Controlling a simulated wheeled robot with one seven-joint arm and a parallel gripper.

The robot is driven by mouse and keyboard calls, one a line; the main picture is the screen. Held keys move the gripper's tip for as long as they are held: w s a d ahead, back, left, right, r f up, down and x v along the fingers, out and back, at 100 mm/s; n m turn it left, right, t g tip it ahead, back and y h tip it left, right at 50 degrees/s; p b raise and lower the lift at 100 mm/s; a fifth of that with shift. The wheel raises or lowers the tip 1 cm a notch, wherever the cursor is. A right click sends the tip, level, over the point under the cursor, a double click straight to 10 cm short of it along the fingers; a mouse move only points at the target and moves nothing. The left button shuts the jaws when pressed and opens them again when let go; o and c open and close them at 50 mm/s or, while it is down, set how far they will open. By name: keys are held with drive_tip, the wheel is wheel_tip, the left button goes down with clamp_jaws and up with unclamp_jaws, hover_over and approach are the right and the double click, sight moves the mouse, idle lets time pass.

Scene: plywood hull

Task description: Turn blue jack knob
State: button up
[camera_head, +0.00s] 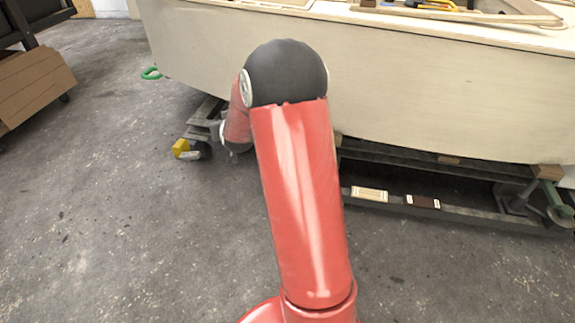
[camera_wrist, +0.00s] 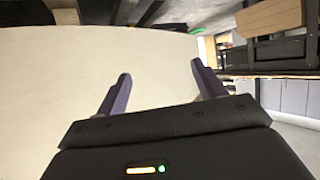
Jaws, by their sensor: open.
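I do not see a blue jack knob in either view. A green jack part (camera_head: 560,214) shows at the right end of the frame under the hull. A yellow part (camera_head: 182,148) sits near the floor at the frame's left end, left of my arm. In the wrist view my gripper (camera_wrist: 160,85) is open, its two purple-grey fingers apart with nothing between them. The pale hull side (camera_wrist: 60,80) fills the left and middle beyond the fingers. In the head view my red arm covers the middle, and my gripper is hidden behind it.
The plywood hull (camera_head: 420,85) spans the back above a dark metal frame (camera_head: 440,212). A light block (camera_head: 369,194) and a dark block (camera_head: 423,202) lie on the frame's lower beam. A green ring (camera_head: 150,73) lies by the hull.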

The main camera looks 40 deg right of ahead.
drive_tip(key=w+d+f+m+h+b, duration=0.1)
drive_tip(key=d+f+h, duration=0.1)
drive_tip(key=d+f, duration=0.4)
drive_tip(key=w+d+f+m+h, duration=0.15)
drive_tip(key=d+f, duration=0.25)
drive_tip(key=f, duration=0.5)
drive_tip(key=s+d+f+m+g+h+b, duration=0.1)
drive_tip(key=s+d+f+m+h, duration=0.2)
drive_tip(key=f, duration=0.5)
drive_tip(key=s+d+f+m+h+b, duration=0.1)
drive_tip(key=s+d+f+h, duration=0.3)
drive_tip(key=s+d+f, duration=0.3)
drive_tip(key=w+d, duration=0.1)
drive_tip(key=w, duration=0.1)
drive_tip(key=w+d+f, duration=0.1)
drive_tip(key=w+d, duration=0.2)
drive_tip(key=w, duration=0.1)
drive_tip(key=shift+d+f+b, duration=0.15)
drive_tip(key=shift+d+b, duration=0.05)
drive_tip(key=shift+b, duration=0.15)
drive_tip(key=c, duration=1)
